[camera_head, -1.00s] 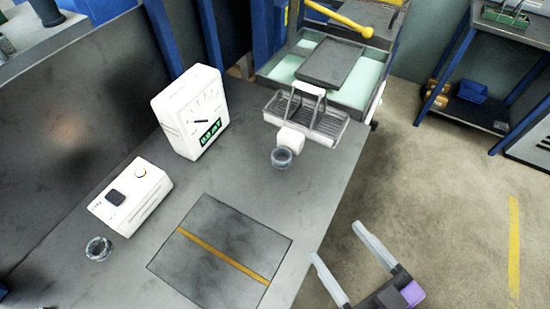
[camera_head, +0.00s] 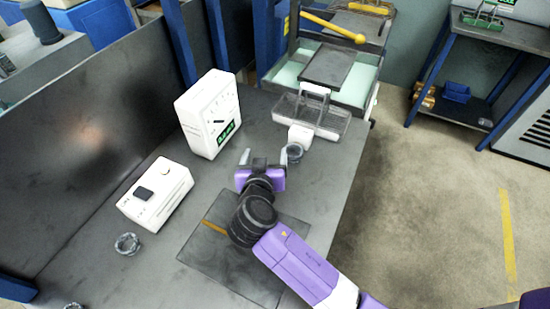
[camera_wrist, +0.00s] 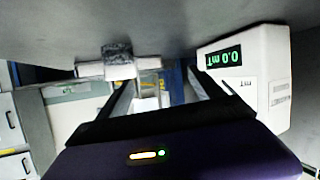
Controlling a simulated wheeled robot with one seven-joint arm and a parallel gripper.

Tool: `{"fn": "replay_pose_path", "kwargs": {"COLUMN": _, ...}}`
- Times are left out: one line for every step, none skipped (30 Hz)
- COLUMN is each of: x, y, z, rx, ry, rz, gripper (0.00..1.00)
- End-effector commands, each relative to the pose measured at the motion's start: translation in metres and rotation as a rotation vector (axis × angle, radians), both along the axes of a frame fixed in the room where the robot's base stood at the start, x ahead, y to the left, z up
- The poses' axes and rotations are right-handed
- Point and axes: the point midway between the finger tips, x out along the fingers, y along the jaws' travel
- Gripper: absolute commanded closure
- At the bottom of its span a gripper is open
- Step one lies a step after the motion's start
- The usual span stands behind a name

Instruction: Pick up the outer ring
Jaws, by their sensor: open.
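A small grey metal ring (camera_head: 295,152) lies on the table just in front of a white block. It shows in the wrist view (camera_wrist: 117,50), where the scene is upside down. A second grey ring (camera_head: 127,244) lies at the table's left, and part of a third (camera_head: 73,306) is cut by the bottom edge. I cannot tell which one is called the outer ring. My gripper (camera_head: 264,158) is open and empty above the table. It is left of the ring by the white block, apart from it. The wrist view shows both fingers (camera_wrist: 160,78) with nothing between them.
A white instrument with a green display (camera_head: 210,115) stands left of my gripper. A white box (camera_head: 156,195) sits further left. A dark mat with a yellow stripe (camera_head: 215,250) lies under my arm.

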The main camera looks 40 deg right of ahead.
Motion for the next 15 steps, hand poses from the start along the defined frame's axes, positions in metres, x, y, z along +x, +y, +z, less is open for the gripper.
{"fn": "replay_pose_path", "kwargs": {"x": -0.011, "y": -0.011, "z": -0.006, "rx": 0.007, "ry": 0.004, "rz": -0.081, "gripper": 0.23}}
{"fn": "replay_pose_path", "kwargs": {"x": -0.020, "y": -0.017, "z": -0.009, "rx": 0.010, "ry": 0.004, "rz": -0.127, "gripper": 0.23}}
{"fn": "replay_pose_path", "kwargs": {"x": -0.030, "y": -0.024, "z": -0.013, "rx": 0.015, "ry": 0.001, "rz": -0.182, "gripper": 0.23}}
{"fn": "replay_pose_path", "kwargs": {"x": -0.036, "y": -0.028, "z": -0.014, "rx": 0.020, "ry": -0.006, "rz": -0.219, "gripper": 0.23}}
{"fn": "replay_pose_path", "kwargs": {"x": -0.042, "y": -0.030, "z": -0.014, "rx": 0.026, "ry": -0.014, "rz": -0.250, "gripper": 0.23}}
{"fn": "replay_pose_path", "kwargs": {"x": -0.048, "y": -0.033, "z": -0.014, "rx": 0.036, "ry": -0.028, "rz": -0.283, "gripper": 0.23}}
{"fn": "replay_pose_path", "kwargs": {"x": -0.050, "y": -0.034, "z": -0.015, "rx": 0.045, "ry": -0.035, "rz": -0.301, "gripper": 0.23}}
{"fn": "replay_pose_path", "kwargs": {"x": -0.052, "y": -0.035, "z": -0.016, "rx": 0.053, "ry": -0.041, "rz": -0.312, "gripper": 0.23}}
{"fn": "replay_pose_path", "kwargs": {"x": -0.052, "y": -0.036, "z": -0.016, "rx": 0.060, "ry": -0.049, "rz": -0.318, "gripper": 0.23}}
{"fn": "replay_pose_path", "kwargs": {"x": -0.051, "y": -0.038, "z": -0.017, "rx": 0.063, "ry": -0.053, "rz": -0.320, "gripper": 0.23}}
{"fn": "replay_pose_path", "kwargs": {"x": -0.050, "y": -0.040, "z": -0.018, "rx": 0.064, "ry": -0.054, "rz": -0.320, "gripper": 0.23}}
{"fn": "replay_pose_path", "kwargs": {"x": -0.048, "y": -0.043, "z": -0.019, "rx": 0.064, "ry": -0.056, "rz": -0.321, "gripper": 0.23}}
{"fn": "replay_pose_path", "kwargs": {"x": -0.047, "y": -0.046, "z": -0.020, "rx": 0.064, "ry": -0.054, "rz": -0.320, "gripper": 0.23}}
{"fn": "replay_pose_path", "kwargs": {"x": -0.046, "y": -0.049, "z": -0.021, "rx": 0.064, "ry": -0.054, "rz": -0.321, "gripper": 0.23}}
{"fn": "replay_pose_path", "kwargs": {"x": -0.044, "y": -0.052, "z": -0.023, "rx": 0.064, "ry": -0.054, "rz": -0.320, "gripper": 0.23}}
